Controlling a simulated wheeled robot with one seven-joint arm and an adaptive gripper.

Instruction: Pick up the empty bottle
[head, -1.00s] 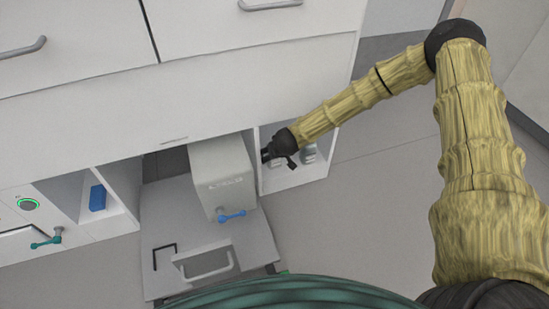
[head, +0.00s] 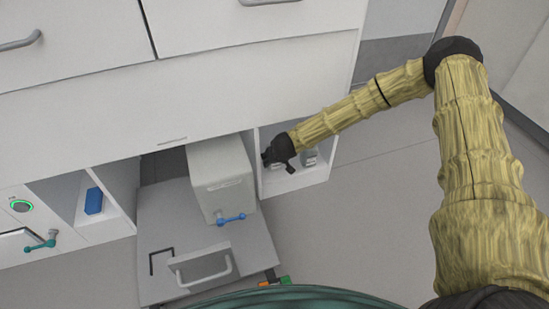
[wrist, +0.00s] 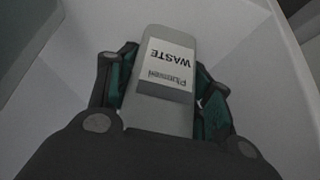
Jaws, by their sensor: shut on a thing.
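My gripper (wrist: 160,100) is shut on a grey bottle (wrist: 165,42) in the wrist view, with one finger on each side of it. The bottle has a pale label that reads WASTE, upside down in this view. Its lower part is hidden by the gripper. I cannot tell whether it is empty. In the head view my gripper (head: 279,158) is at the open white compartment (head: 300,183) on the right and largely covers what it holds. Another small pale bottle (head: 310,158) stands just right of my gripper in that compartment.
A grey box-like machine (head: 222,175) with a blue handle stands left of the compartment on a grey surface (head: 240,247) with a handle. A blue block (head: 94,200) sits in a left compartment. White compartment walls are close around my gripper. Open floor (head: 385,210) lies to the right.

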